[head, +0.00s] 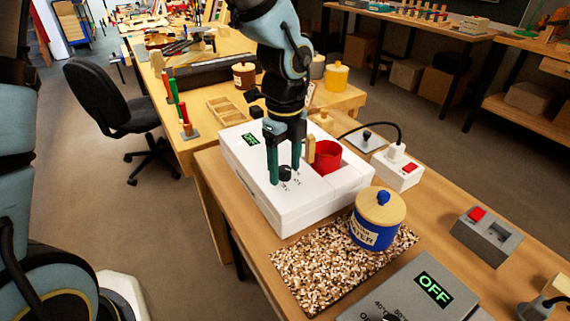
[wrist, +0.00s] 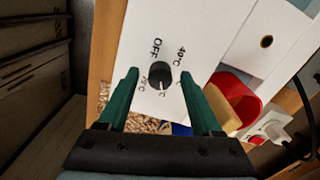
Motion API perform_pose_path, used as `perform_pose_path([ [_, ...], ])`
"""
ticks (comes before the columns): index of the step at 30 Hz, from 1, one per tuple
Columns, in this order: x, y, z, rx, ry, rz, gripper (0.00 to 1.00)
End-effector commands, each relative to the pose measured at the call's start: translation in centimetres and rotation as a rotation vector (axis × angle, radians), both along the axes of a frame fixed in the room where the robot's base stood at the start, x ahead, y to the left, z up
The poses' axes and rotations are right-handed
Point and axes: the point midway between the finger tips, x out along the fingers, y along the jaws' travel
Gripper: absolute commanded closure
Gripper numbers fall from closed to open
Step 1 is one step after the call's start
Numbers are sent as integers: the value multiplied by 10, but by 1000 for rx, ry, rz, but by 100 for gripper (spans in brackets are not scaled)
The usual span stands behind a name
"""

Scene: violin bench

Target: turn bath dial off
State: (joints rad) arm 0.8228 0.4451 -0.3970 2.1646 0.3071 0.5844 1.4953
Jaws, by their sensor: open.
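The white bath box (head: 300,205) stands on the near bench, with a small black dial (head: 285,173) on its top. The dial (wrist: 160,73) also shows in the wrist view, with OFF printed above it and temperature marks around it. A pale pointer line on the dial faces down in that view, away from OFF. My gripper (head: 284,178) is open and points down over the box. In the wrist view its green fingertips (wrist: 159,78) stand on either side of the dial with gaps. The box's display (head: 250,139) glows green; its text is too small to read surely.
A red cup (head: 327,157) sits in the box's right part, beside a wooden piece (head: 310,149). A blue lidded jar (head: 377,218) stands on a speckled mat (head: 320,280). A grey unit (head: 415,295) showing OFF is at front right. A red-switch box (head: 398,173) with a cable stands behind.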

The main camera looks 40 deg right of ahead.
Motion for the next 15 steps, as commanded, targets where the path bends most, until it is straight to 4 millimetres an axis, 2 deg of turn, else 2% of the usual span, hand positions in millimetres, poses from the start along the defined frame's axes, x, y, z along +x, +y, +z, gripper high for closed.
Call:
perform_pose_path([
  [3,0,0,0,0,0,0,35],
  [15,0,0,0,0,0,0,80],
])
